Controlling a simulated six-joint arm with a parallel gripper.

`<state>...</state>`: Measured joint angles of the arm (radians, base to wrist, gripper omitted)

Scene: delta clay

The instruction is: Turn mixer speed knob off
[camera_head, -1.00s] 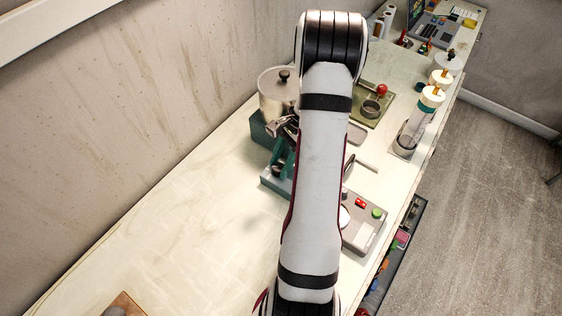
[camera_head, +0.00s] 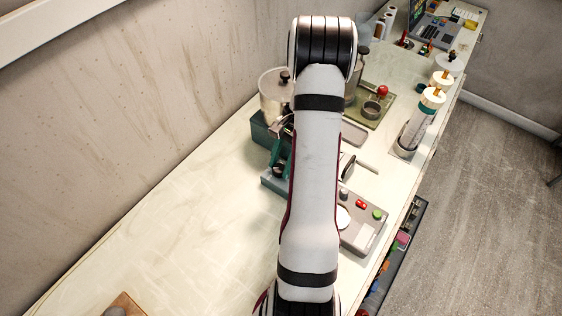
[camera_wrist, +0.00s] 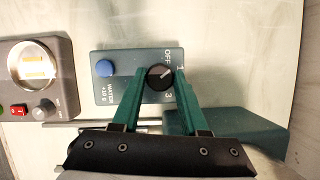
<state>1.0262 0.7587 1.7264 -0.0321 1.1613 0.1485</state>
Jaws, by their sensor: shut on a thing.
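In the wrist view, a round black knob (camera_wrist: 159,77) sits on a grey-green control panel (camera_wrist: 108,92). The panel carries the marks OFF, 1 and 3 around the knob, turned sideways in the picture. A white pointer line on the knob slants toward the upper right, roughly toward the 1; its exact setting is hard to tell. My gripper (camera_wrist: 161,75) has its two green fingers shut on the knob, one on each side.
A blue button (camera_wrist: 105,67) marked WATER is left of the knob. A grey device (camera_wrist: 65,85) with a red switch stands further left.

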